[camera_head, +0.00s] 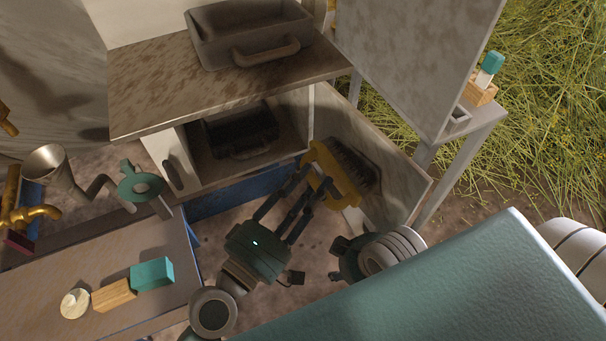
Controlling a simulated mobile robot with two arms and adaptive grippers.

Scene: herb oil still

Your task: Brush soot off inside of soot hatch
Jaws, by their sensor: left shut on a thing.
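The soot hatch (402,188) stands open at the right of the furnace opening. Its pale inner face, with brownish smudges, is turned toward the opening. My left gripper (308,183) is shut on a yellow brush (325,165). The brush's dark bristles (354,166) face the hatch's inner side and cover part of it. I cannot tell whether they touch it.
A dark tray (267,130) sits in the opening. A handled metal pan (245,50) stands on the top above. A low bench (60,285) at left bears small blocks. A tall panel (415,60) and side table (478,118) stand close behind the hatch.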

